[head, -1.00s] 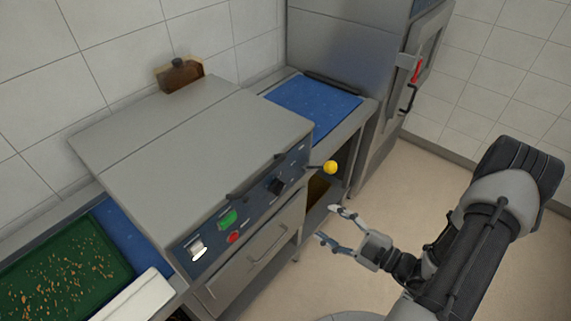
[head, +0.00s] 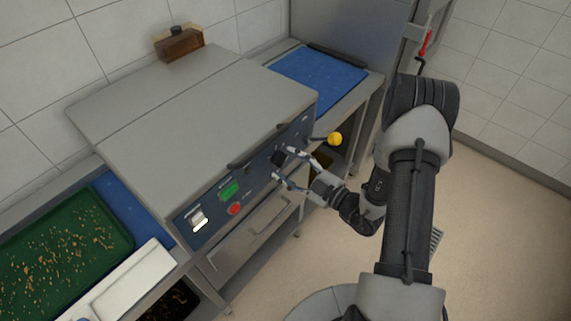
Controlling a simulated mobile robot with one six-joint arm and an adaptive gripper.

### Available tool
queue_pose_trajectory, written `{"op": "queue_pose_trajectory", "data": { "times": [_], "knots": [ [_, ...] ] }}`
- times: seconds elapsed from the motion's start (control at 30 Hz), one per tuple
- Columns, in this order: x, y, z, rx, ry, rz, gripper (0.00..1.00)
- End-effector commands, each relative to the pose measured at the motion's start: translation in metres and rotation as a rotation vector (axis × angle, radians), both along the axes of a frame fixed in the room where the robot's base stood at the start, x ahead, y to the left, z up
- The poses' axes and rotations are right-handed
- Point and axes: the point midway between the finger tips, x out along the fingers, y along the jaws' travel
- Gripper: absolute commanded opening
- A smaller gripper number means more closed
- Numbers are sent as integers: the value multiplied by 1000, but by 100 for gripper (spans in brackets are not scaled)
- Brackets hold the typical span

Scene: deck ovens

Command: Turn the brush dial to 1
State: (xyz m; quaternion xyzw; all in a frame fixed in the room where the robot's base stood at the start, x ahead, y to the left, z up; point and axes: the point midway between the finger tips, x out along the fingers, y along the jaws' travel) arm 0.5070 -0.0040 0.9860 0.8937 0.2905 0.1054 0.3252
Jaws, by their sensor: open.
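The dial, a black knob (head: 279,157), sits on the dark control panel (head: 211,228) at the front of the grey machine (head: 190,110). I cannot read its markings or tell which number it points to. My gripper (head: 283,164) is open, with its two fingertips just in front of the panel, one above and one below the right side of the knob. I cannot tell whether the fingers touch the knob.
Left of the dial are a green button (head: 229,190), a red button (head: 235,209) and a lit white switch (head: 200,223). A green tray (head: 122,235) lies far left.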

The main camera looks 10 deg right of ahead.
Motion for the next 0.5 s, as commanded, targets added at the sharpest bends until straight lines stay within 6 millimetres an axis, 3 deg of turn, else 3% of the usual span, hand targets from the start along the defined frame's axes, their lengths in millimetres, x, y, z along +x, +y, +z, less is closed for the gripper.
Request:
{"op": "queue_pose_trajectory", "data": {
  "times": [0.2,0.5],
  "knots": [
    [14,10,0,-1,-1,0,58],
    [15,11,1,0,-1,-1,58]
  ]
}}
